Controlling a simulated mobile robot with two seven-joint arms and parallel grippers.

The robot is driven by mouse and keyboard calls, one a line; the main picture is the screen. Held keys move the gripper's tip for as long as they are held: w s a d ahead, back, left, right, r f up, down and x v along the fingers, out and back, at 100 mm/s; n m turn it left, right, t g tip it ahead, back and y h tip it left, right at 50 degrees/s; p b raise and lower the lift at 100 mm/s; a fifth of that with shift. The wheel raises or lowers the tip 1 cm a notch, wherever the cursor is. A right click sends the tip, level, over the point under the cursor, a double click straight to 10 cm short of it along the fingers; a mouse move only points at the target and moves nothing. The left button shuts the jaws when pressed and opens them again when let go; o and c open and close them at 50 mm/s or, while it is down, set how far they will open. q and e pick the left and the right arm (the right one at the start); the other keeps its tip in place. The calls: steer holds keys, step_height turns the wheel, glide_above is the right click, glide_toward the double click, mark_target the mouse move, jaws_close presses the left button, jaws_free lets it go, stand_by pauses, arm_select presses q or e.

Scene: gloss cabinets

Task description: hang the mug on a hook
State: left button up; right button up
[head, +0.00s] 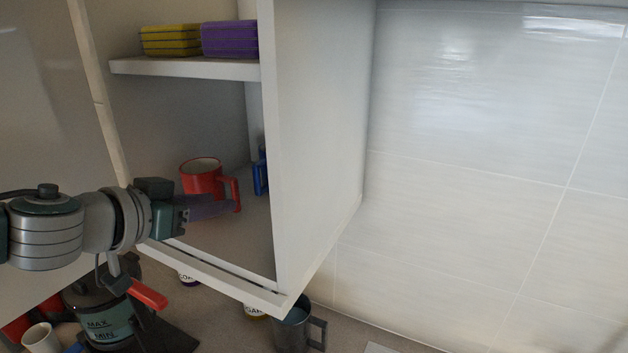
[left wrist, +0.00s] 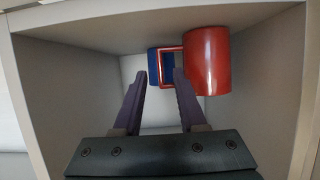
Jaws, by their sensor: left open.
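A red mug (head: 201,177) stands upright on the floor of the open cabinet, its handle on the right in the head view. My left gripper (head: 212,207) reaches into the cabinet with its purple fingers in front of the mug, near the handle. In the left wrist view, which looks upside down, the left gripper (left wrist: 160,85) is open. The red mug (left wrist: 207,62) is beyond the right finger, and its handle lies ahead between the fingertips; contact cannot be told. A blue mug (head: 260,176) is partly hidden by the cabinet's side panel. No hook is visible.
The cabinet side panel (head: 318,130) bounds the right; a shelf (head: 190,68) above holds yellow and purple sponge-like blocks (head: 228,40). Below are a grey mug (head: 291,332), a kettle-like jug (head: 105,318), a white cup (head: 40,338) and partly hidden jars.

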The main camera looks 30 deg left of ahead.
arm_select(q)
steer(key=s+d+n+g+y, duration=0.2)
steer(key=s+d+g+y, duration=0.1)
steer(key=s, duration=0.9)
steer(key=s+d+f+m+g+h, duration=0.1)
steer(key=s+d+m+g+h, duration=0.1)
steer(key=d, duration=0.6)
steer(key=s+d+f+m+g+h, duration=0.2)
steer(key=s+d+m+g, duration=0.1)
steer(key=s+d, duration=0.4)
steer(key=shift+s+d+f+g+h, duration=0.15)
steer(key=shift+d+f+g+h, duration=0.2)
steer(key=shift+d+g, duration=0.45)
steer(key=shift+a+r, duration=0.1)
steer(key=shift+r, duration=0.1)
